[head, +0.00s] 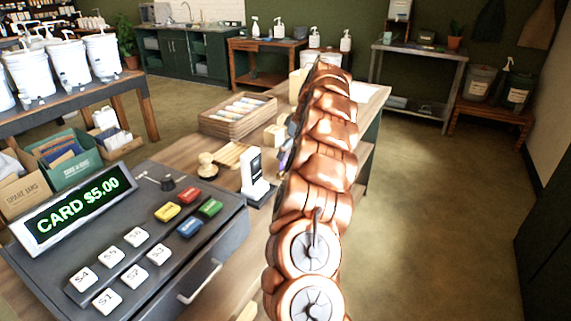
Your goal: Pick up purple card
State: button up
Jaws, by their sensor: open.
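I cannot clearly make out the purple card. A small sliver with a purple-blue tint (284,159) shows at the left edge of my copper-coloured arm, too small and covered to identify. A green box (84,165) with a lettered front stands on the left and holds upright cards or sleeves, blue and orange-yellow ones among them. My arm rises from the bottom middle and reaches forward over the wooden counter. My gripper does not show clearly; the arm links hide that area.
A cash register (150,240) reading "CARD $5.00" fills the lower left. A white card reader (254,176), a wooden stamp (207,166) and a wooden tray of tubes (237,112) stand on the counter (182,147). White pump buckets (62,62) line the left bench. Floor at right is clear.

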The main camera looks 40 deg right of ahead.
aim_at(286, 159)
jog(key=shift+s+p+x, duration=0.2)
jog(key=shift+p+x, duration=0.5)
jog(key=shift+x, duration=1.35)
jog(key=shift+f, duration=0.1)
jog(key=c, duration=0.5)
